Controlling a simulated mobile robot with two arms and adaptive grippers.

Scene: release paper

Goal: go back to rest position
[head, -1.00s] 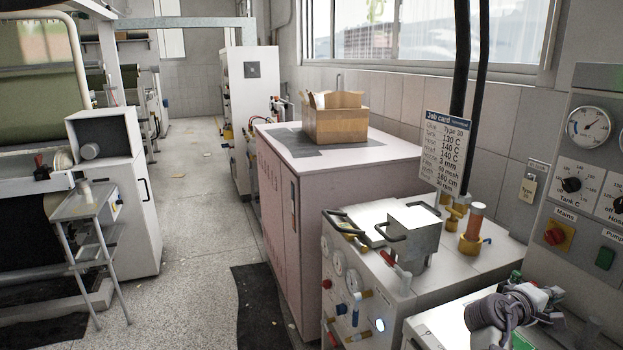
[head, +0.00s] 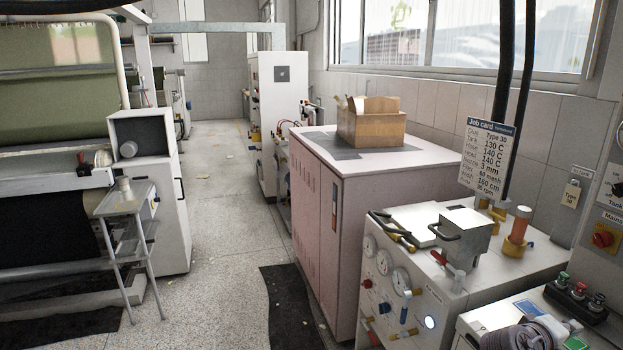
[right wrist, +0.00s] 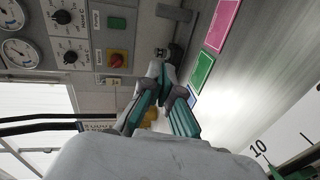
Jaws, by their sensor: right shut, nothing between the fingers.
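My right gripper (right wrist: 163,78) has teal-padded fingers that come together at the tips in the right wrist view, with nothing held between them. It points toward the grey control panel (right wrist: 75,50) with gauges and knobs. My left gripper is not in the head view.
A white machine (head: 415,285) with gauges and a lidded metal tank stands at front right. Behind it is a pink cabinet (head: 400,185) with an open cardboard box (head: 370,128). A small step stand (head: 122,205) is at left. The aisle floor (head: 222,210) is mostly clear.

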